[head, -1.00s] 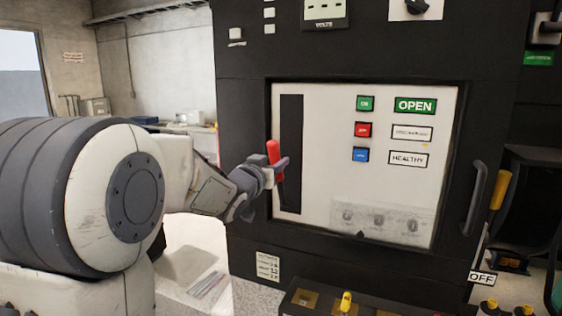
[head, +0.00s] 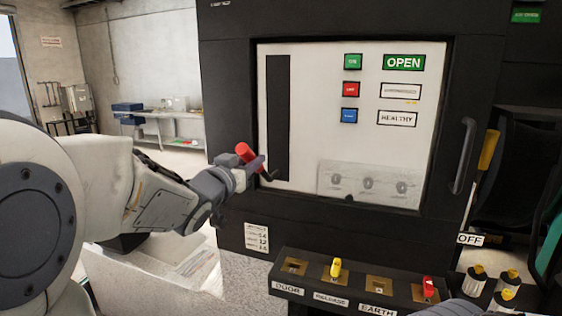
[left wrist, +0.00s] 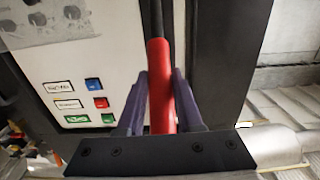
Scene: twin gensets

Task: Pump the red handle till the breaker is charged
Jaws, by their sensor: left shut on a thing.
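The red handle (head: 246,154) sticks out near the foot of the dark vertical slot (head: 278,115) in the white breaker panel (head: 317,130), its red end tilted up and left. My left gripper (head: 254,170) is shut on it. In the left wrist view the red handle (left wrist: 161,85) lies between the two purple fingers, and its dark shaft runs up out of the picture. A green OPEN label (head: 404,62) and a HEALTHY label (head: 397,118) show on the panel. The label between them (head: 401,91) is too blurred to read. My right gripper is not seen.
A door handle (head: 464,157) stands out at the cabinet's right side. Below is a key shelf (head: 355,289) with a yellow key (head: 336,268) and a red key (head: 428,287). A bench (head: 170,120) stands back left, with open floor before it.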

